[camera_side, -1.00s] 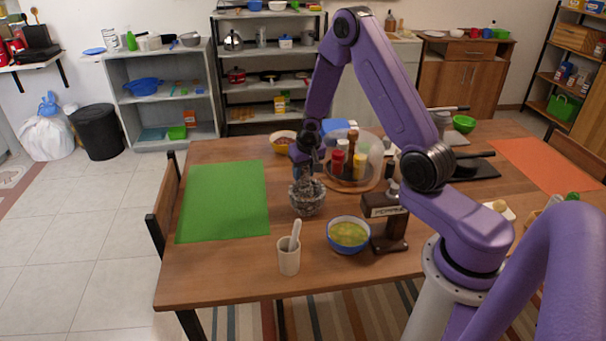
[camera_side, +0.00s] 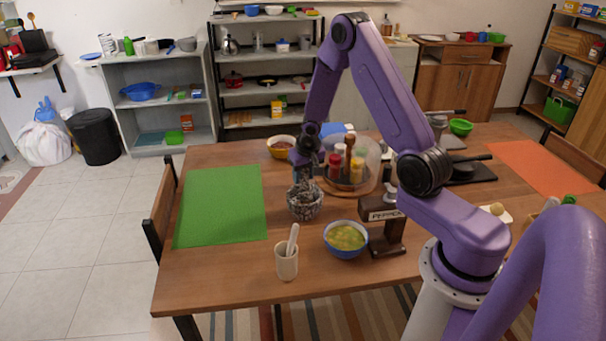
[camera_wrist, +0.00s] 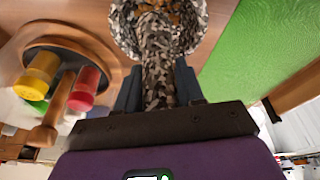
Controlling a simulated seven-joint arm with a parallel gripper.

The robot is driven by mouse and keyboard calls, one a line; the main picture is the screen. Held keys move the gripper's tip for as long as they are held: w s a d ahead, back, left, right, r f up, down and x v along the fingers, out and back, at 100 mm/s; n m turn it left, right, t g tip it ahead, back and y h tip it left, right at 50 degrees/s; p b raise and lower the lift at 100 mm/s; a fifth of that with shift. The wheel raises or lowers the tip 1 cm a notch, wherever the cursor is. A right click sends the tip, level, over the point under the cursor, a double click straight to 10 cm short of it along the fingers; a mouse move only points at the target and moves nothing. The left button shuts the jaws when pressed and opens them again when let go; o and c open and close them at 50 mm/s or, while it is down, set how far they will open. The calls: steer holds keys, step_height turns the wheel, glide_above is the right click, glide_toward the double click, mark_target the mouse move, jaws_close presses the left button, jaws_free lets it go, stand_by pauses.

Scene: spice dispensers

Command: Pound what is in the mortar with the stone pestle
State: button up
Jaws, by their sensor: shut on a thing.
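The speckled grey stone mortar (camera_side: 305,208) stands on the wooden table, right of the green mat. It also shows at the top of the wrist view (camera_wrist: 125,32), with brown pieces inside. My gripper (camera_side: 303,172) is above the mortar and shut on the speckled stone pestle. The pestle (camera_wrist: 158,75) lies between my two fingers in the wrist view, and its far end reaches into the mortar's mouth. Whether its tip touches the contents is hard to tell.
A round spice tray (camera_side: 347,187) with red and yellow bottles and a wooden mill stands close right of the mortar. A blue bowl of soup (camera_side: 346,238), a pepper stand (camera_side: 388,235) and a beige cup with a spoon (camera_side: 287,264) stand in front. The green mat (camera_side: 220,205) is bare.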

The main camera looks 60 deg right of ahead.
steer(key=shift+f, duration=1.45)
steer(key=shift+w+r, duration=0.1)
steer(key=shift+w+r, duration=0.15)
steer(key=shift+r, duration=0.25)
steer(key=shift+w+a+r, duration=0.1)
steer(key=shift+r, duration=0.45)
steer(key=shift+w+a+r, duration=0.1)
steer(key=shift+r, duration=0.45)
steer(key=shift+r, duration=3.55)
